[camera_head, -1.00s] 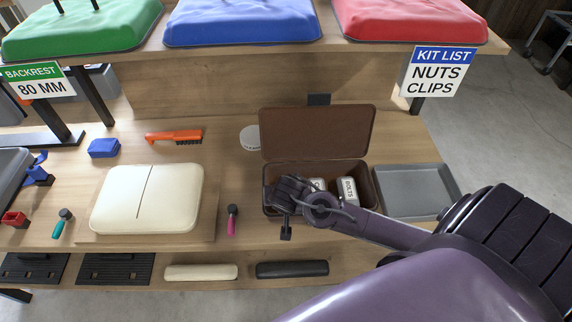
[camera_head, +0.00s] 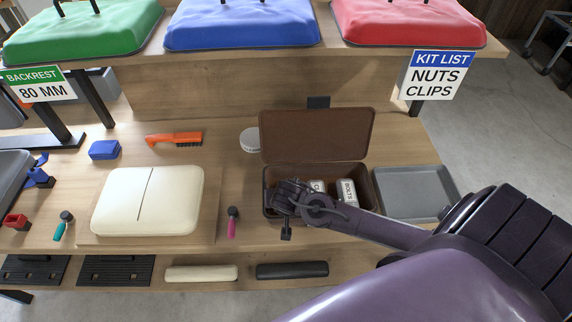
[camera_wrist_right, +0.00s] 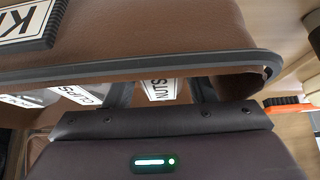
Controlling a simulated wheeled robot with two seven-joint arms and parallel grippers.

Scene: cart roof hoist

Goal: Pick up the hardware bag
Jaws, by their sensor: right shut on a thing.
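The brown box (camera_head: 319,172) stands on the table with its lid (camera_head: 318,134) open. My right gripper (camera_head: 287,196) reaches into its left part. In the right wrist view, the gripper (camera_wrist_right: 160,90) is shut on a bag with a white NUTS label (camera_wrist_right: 160,88). Most of this bag is hidden by the box wall and my gripper. A CLIPS bag (camera_wrist_right: 84,94) lies beside it. In the head view, a BOLTS bag (camera_head: 348,191) is at the right inside the box. My left gripper is not in view.
The box wall (camera_wrist_right: 150,65) rises close to my right fingers. A grey tray (camera_head: 410,193) stands right of the box. A pink-handled tool (camera_head: 232,222) and a cream pad (camera_head: 148,201) lie to its left. A sign (camera_head: 437,75) reads KIT LIST, NUTS, CLIPS.

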